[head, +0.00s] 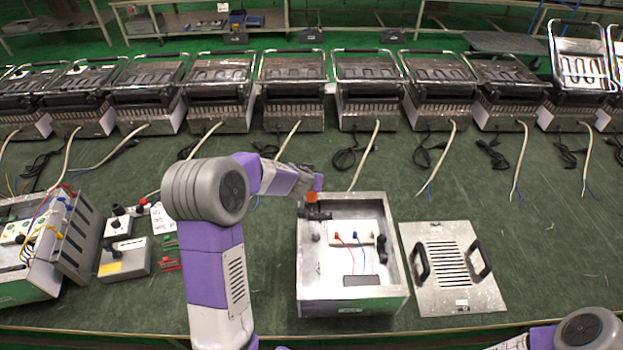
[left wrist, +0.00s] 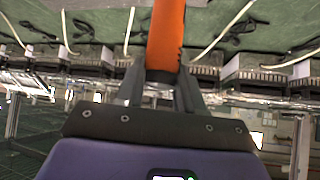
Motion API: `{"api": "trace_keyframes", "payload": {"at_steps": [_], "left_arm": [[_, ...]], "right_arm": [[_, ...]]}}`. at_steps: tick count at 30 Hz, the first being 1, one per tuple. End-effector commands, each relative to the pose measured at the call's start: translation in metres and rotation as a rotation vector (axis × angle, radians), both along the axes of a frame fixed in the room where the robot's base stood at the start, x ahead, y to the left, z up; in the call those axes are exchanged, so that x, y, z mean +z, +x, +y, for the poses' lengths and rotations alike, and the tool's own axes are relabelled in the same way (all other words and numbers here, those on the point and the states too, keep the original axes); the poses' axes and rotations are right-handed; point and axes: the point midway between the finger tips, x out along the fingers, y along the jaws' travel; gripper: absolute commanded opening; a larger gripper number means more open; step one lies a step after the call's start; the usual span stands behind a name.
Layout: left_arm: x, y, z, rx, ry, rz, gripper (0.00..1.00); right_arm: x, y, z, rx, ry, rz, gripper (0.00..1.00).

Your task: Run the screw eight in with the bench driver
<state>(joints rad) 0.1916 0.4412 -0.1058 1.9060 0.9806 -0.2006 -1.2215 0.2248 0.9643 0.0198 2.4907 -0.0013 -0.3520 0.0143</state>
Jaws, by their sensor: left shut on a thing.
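My left gripper (head: 315,188) is above the back left corner of an open metal box (head: 393,262). It is shut on the orange bench driver (head: 312,198). In the left wrist view the driver's orange handle (left wrist: 165,38) stands between the two dark fingers (left wrist: 160,78). Its lower end shows as a dark part by the box's left wall; I cannot tell whether it touches anything. Inside the box is a white terminal block (head: 352,232) with red and blue wires. Screw eight cannot be made out. My right gripper is out of view; only part of that arm shows at the lower right.
A slotted cover plate (head: 453,302) with two black handles lies right of the box. A grey wired unit (head: 75,240) and small control boxes (head: 124,258) stand at left. A row of grills (head: 290,92) with loose cables lines the back. Green bench is free at far right.

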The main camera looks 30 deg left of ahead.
Motion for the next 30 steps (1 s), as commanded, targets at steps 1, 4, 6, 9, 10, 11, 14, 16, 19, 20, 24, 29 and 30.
{"api": "trace_keyframes", "payload": {"at_steps": [1,4,6,9,10,11,14,16,19,20,24,29,30], "left_arm": [[0.001,0.001,0.0,0.0,0.001,-0.003,0.0],[0.001,0.001,0.0,0.0,0.001,-0.003,0.0],[0.001,0.001,0.0,0.0,0.001,-0.003,0.0],[0.0,0.001,0.0,0.0,0.001,-0.003,0.0],[0.0,0.001,0.0,0.0,0.001,-0.003,0.0],[0.0,0.001,0.0,0.0,0.001,-0.003,0.0],[-0.002,0.001,0.0,0.0,0.001,-0.003,0.0],[-0.004,0.001,0.0,0.0,0.0,-0.002,0.0],[-0.006,0.001,0.0,0.0,0.0,-0.002,0.0],[-0.006,0.001,0.0,0.0,0.0,-0.002,0.0],[-0.009,0.001,0.0,0.0,0.001,-0.003,0.0],[-0.011,0.0,0.0,0.0,0.0,-0.002,0.0],[-0.011,0.0,0.0,0.0,0.0,-0.002,0.0]], "right_arm": [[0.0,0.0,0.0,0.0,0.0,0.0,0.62],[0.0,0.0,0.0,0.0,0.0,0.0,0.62],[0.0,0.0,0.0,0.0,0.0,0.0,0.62],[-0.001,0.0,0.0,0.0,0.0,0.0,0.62],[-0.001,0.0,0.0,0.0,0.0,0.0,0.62],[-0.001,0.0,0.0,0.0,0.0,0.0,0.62],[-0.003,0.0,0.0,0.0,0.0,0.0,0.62],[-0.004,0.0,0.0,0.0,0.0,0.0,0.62],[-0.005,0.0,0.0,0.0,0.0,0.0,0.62],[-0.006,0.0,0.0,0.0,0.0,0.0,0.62],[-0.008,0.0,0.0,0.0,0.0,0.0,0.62],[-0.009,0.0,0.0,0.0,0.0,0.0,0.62],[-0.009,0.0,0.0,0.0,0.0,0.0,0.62]]}}
